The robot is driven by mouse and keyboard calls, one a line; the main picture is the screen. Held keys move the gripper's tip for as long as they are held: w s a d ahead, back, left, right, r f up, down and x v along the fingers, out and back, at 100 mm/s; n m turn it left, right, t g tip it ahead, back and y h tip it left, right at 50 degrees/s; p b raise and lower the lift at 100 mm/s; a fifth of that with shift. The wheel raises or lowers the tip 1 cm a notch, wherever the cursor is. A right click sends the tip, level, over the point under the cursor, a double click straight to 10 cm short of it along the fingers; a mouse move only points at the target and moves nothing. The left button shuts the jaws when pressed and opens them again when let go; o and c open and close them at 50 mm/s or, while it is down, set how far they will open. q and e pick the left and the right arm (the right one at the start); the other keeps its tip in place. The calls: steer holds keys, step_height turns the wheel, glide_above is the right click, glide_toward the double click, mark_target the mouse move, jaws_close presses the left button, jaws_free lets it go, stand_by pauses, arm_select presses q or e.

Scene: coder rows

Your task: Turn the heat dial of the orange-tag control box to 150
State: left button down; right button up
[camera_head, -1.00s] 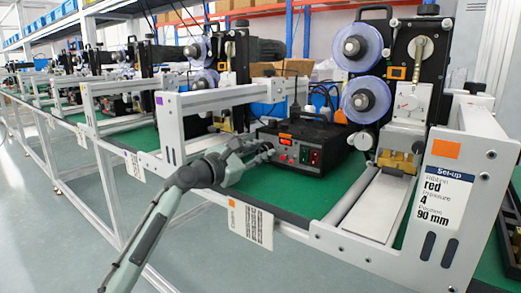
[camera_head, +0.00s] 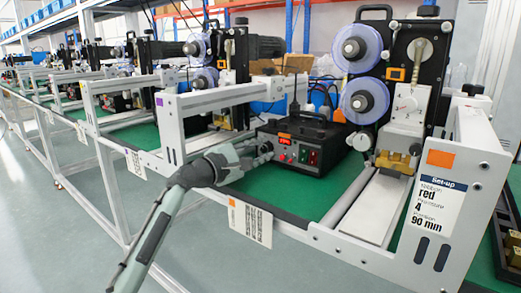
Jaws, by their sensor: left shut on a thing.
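The control box (camera_head: 313,157) is black and sits on the green bench top, with a small orange tag (camera_head: 284,136) on its front upper edge. Its front face shows a red display, a red button and green and red switches (camera_head: 314,157). My left gripper (camera_head: 267,149) is at the left end of this front face, shut on a small part there, apparently the heat dial. The fingers hide the dial, so its pointer and setting cannot be read. My right gripper is not in view.
A white machine frame (camera_head: 456,190) with an orange tag and set-up card stands at right. Blue-white reels (camera_head: 365,95) rise behind the box. A hanging label card (camera_head: 250,222) is below the bench edge. The aisle floor is clear.

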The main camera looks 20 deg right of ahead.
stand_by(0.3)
arm_select(q)
steer(key=c, duration=1.6)
jaws_free()
steer(key=shift+o, duration=0.2)
steer(key=v, duration=1.2)
steer(key=shift+s+f, duration=0.1)
